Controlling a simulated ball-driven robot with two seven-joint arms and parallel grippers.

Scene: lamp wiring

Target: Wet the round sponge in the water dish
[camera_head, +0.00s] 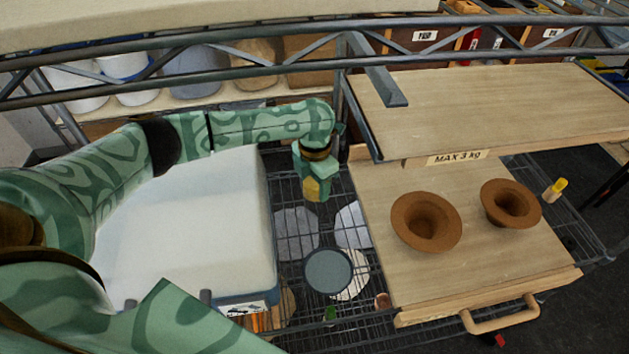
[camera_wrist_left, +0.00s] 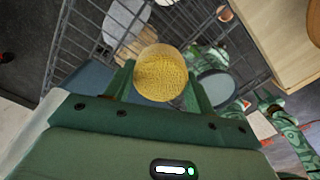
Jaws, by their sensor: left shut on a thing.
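The round yellow sponge (camera_head: 312,190) is between the fingers of my left gripper (camera_head: 314,184), which is shut on it. In the left wrist view the sponge (camera_wrist_left: 161,73) sits between the two green fingertips. A round grey-blue dish (camera_head: 328,272), which looks like the water dish, stands on the wire shelf nearer the front than the sponge. The dish also shows in the left wrist view (camera_wrist_left: 216,88), to the right of the sponge and apart from it. Whether it holds water is hard to tell.
A large white box-like block (camera_head: 190,225) stands left of the dish. To the right, a wooden drawer board (camera_head: 480,265) holds two brown flared bowls (camera_head: 426,222) (camera_head: 510,204). A higher wooden shelf (camera_head: 490,105) carries a "MAX 3 kg" label. A metal rail crosses the back.

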